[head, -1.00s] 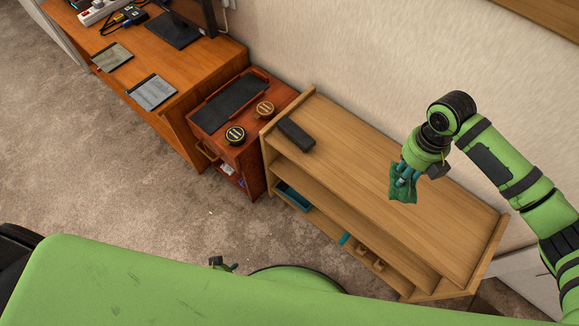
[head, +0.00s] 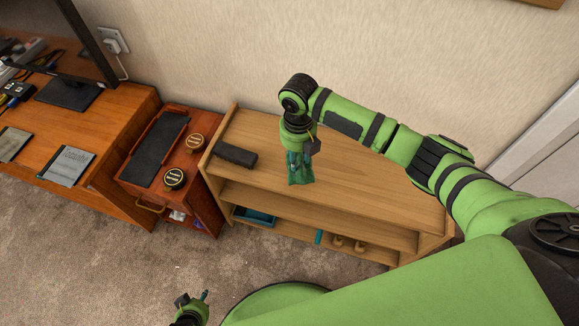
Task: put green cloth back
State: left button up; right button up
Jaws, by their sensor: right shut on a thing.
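The green cloth (head: 301,176) hangs bunched from my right gripper (head: 298,158), which is shut on it. The gripper points down over the top of the wooden shelf unit (head: 375,187). Whether the cloth's lower edge touches the shelf top, I cannot tell. My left gripper (head: 190,301) is low at the bottom edge of the head view, over the carpet and away from the shelf. Its fingers are small in the picture, and I cannot tell whether they are open or shut.
A dark box-like object (head: 235,156) lies on the shelf top's left end. A teal tray (head: 256,215) sits in a lower compartment. A red-brown cabinet (head: 133,171) carries a black mat and two round tins (head: 174,179). The shelf top's right part is clear.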

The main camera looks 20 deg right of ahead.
aim_at(289, 163)
jog(key=shift+w+a+f, duration=0.2)
jog(key=shift+a+f, duration=0.1)
jog(key=shift+a, duration=0.15)
jog(key=shift+w+a+f, duration=0.15)
jog(key=shift+a+f, duration=0.1)
jog(key=shift+a, duration=0.2)
jog(key=shift+a+f, duration=0.1)
jog(key=shift+f, duration=0.1)
jog(key=shift+f+b, duration=0.45)
jog(key=shift+f, duration=1.35)
jog(key=shift+f, duration=0.2)
jog(key=o, duration=1)
jog(key=shift+r, duration=0.15)
notch_tip(289, 163, up, 12)
jog(key=shift+w+r+p, duration=0.1)
jog(key=shift+p, duration=0.95)
